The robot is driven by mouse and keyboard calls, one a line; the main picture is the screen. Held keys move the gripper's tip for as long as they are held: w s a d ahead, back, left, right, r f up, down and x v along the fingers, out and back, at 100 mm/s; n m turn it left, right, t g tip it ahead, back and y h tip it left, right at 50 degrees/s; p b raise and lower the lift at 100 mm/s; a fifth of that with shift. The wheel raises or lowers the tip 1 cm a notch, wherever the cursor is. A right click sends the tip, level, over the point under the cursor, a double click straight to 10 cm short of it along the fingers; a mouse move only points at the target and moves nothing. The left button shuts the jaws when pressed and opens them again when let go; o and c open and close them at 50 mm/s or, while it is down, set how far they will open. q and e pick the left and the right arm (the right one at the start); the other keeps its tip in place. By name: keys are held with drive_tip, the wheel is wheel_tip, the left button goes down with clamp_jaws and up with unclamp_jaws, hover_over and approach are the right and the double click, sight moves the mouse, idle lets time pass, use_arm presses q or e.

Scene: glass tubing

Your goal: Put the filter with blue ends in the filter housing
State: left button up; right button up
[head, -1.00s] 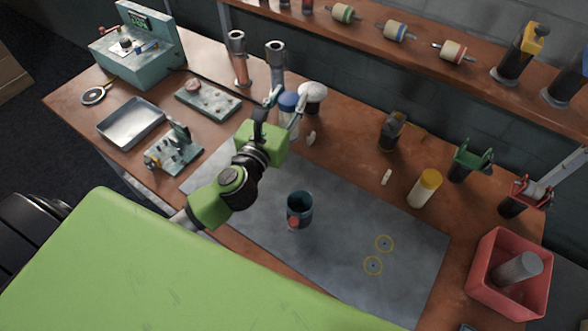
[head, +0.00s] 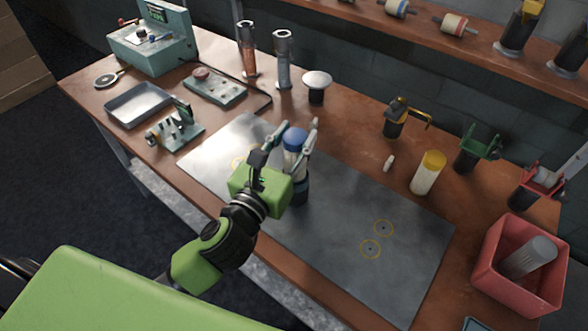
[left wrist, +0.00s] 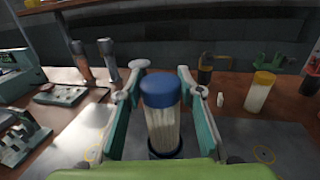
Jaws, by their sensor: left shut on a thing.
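The filter with blue ends (head: 295,139) is a pale cylinder with a blue cap, standing about upright on the grey mat's left half. It also shows in the left wrist view (left wrist: 162,115). My left gripper (head: 298,142) is shut on it, with one finger on each side. The dark teal filter housing (head: 299,192) is directly below the filter, partly hidden by my green gripper body. In the left wrist view its dark rim (left wrist: 165,152) shows around the filter's lower part. I cannot tell how deep the filter sits. My right gripper is not in view.
A yellow-capped filter (head: 428,173) stands right of the mat (head: 340,220), near a small white piece (head: 388,162). A white-topped black knob (head: 316,86) is behind. A red bin (head: 490,262) stands at right. The mat's right half is clear.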

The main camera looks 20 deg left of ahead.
sight(290, 162)
use_arm(q)
wheel_tip(290, 162, down, 3)
drive_tip(key=shift+f+b, duration=0.2)
drive_tip(key=shift+b, duration=0.1)
drive_tip(key=shift+f, duration=0.65)
drive_tip(key=shift+f+b, duration=0.8)
drive_tip(key=shift+f, duration=1.1)
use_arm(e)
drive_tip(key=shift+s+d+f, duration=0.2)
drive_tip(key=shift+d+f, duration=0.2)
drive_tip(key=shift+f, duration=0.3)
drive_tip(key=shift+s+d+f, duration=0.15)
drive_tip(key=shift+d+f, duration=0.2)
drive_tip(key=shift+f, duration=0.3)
use_arm(q)
drive_tip(key=shift+f, duration=0.2)
drive_tip(key=o, duration=1.3)
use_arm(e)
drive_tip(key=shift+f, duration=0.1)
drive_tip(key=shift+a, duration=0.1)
